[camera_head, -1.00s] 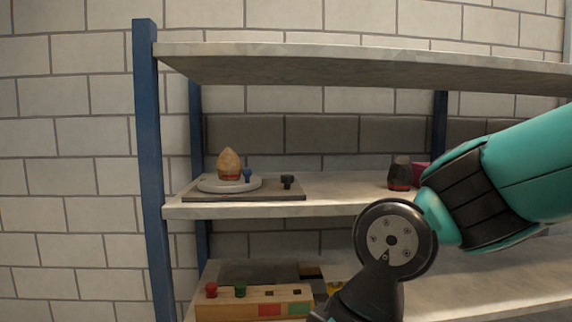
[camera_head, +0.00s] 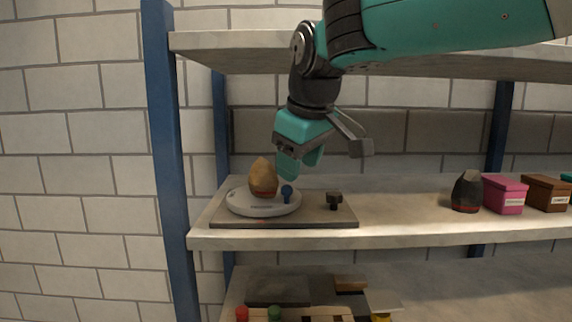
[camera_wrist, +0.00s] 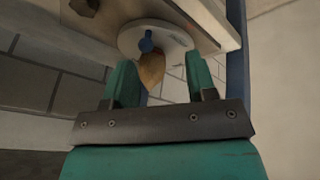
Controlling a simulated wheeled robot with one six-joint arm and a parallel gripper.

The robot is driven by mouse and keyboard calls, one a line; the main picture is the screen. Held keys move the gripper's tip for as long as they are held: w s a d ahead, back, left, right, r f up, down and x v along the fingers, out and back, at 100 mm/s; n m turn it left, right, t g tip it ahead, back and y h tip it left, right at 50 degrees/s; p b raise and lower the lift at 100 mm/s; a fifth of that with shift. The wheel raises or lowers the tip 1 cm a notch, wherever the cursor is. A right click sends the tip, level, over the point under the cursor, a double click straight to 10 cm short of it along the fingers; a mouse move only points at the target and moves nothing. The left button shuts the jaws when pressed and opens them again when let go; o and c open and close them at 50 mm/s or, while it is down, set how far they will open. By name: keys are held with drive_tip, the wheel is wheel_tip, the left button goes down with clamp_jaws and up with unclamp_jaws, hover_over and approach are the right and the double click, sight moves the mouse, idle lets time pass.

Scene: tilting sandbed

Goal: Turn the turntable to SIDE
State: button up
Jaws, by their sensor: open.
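The turntable (camera_head: 240,207) is a pale round disc on a dark base board (camera_head: 310,215) at the left end of the middle shelf. A tan pointed object (camera_head: 263,178) with a red band stands on it, and a blue knob (camera_head: 287,192) sits at its right front edge. My gripper (camera_head: 300,165) is open and empty, above and just behind the knob in the head view. The wrist view shows the disc (camera_wrist: 170,38), the blue knob (camera_wrist: 146,42) and the tan object (camera_wrist: 152,72) ahead, between my two green fingers (camera_wrist: 160,80). I see no contact with the knob.
A small dark block (camera_head: 334,199) stands on the board's right side. A dark pointed object (camera_head: 467,190), a pink box (camera_head: 504,195) and a brown box (camera_head: 546,193) stand further right. The upper shelf (camera_head: 230,42) overhangs, and a blue post (camera_head: 168,140) stands left. The shelf's middle is clear.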

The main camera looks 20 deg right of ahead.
sight(288, 186)
wheel_tip(288, 186, up, 4)
drive_tip(key=w, duration=0.3)
drive_tip(key=shift+t, duration=0.3)
drive_tip(key=x, duration=0.7)
drive_tip(key=p+x, duration=0.1)
drive_tip(key=x, duration=0.3)
drive_tip(key=shift+s+d+f, duration=0.2)
drive_tip(key=shift+d+f, duration=0.15)
clamp_jaws()
